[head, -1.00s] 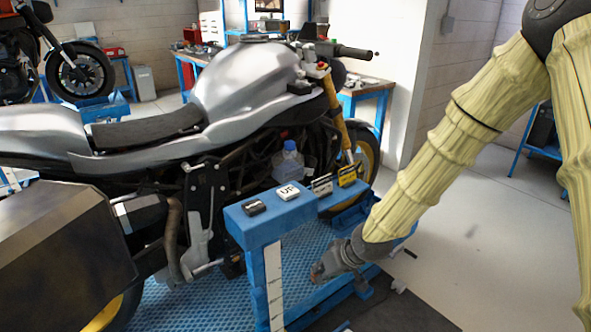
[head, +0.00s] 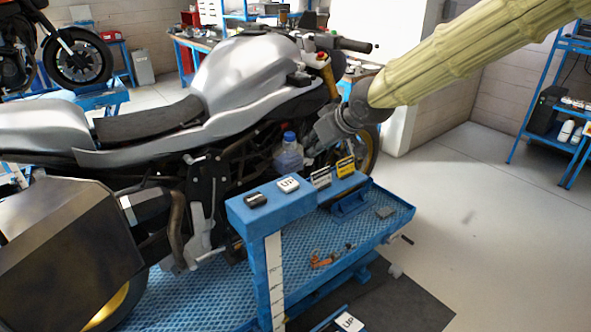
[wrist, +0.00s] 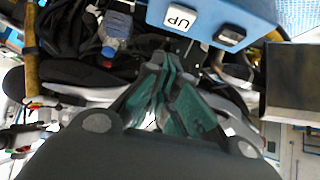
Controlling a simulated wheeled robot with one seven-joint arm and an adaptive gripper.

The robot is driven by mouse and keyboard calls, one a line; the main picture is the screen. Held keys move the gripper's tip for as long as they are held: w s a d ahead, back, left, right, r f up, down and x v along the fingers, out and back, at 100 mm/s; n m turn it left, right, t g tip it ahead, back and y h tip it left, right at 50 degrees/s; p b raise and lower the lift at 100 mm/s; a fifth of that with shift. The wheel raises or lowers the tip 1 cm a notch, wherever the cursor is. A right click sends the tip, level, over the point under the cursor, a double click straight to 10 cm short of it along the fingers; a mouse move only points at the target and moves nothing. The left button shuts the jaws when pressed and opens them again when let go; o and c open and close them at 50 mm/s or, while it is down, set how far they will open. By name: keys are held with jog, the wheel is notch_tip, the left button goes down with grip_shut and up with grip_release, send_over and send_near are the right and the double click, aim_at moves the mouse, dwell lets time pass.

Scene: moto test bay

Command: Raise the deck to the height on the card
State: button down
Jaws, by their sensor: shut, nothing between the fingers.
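My gripper (head: 316,150) is shut and empty, in front of the motorcycle's front part, above the blue control block (head: 240,217). Its green fingers (wrist: 165,68) are together in the wrist view. On the block are a white UP button (head: 288,185) and a black button (head: 256,199); both also show in the wrist view, UP (wrist: 180,18) and black (wrist: 230,36). The fingertips appear apart from both. A dark card (head: 321,179) and a yellow card (head: 345,167) stand behind; their text is too small to read. A white scale (head: 274,278) runs down the post beside the blue deck (head: 225,293).
A silver motorcycle (head: 240,85) stands on the deck. A blue-capped bottle (head: 289,155) is beside the block. Small orange parts (head: 322,261) lie on the deck. Another UP-marked piece (head: 347,322) is low at the front. Floor at right is clear.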

jog(key=p, duration=0.3)
send_over(296, 182)
jog(key=f, duration=0.8)
jog(key=shift+w+a+f, duration=0.1)
jog(key=shift+w+f, duration=0.1)
jog(key=shift+f, duration=0.15)
jog(key=shift+f+p, duration=0.3)
jog(key=shift+f, duration=0.85)
jog(key=shift+s, duration=0.1)
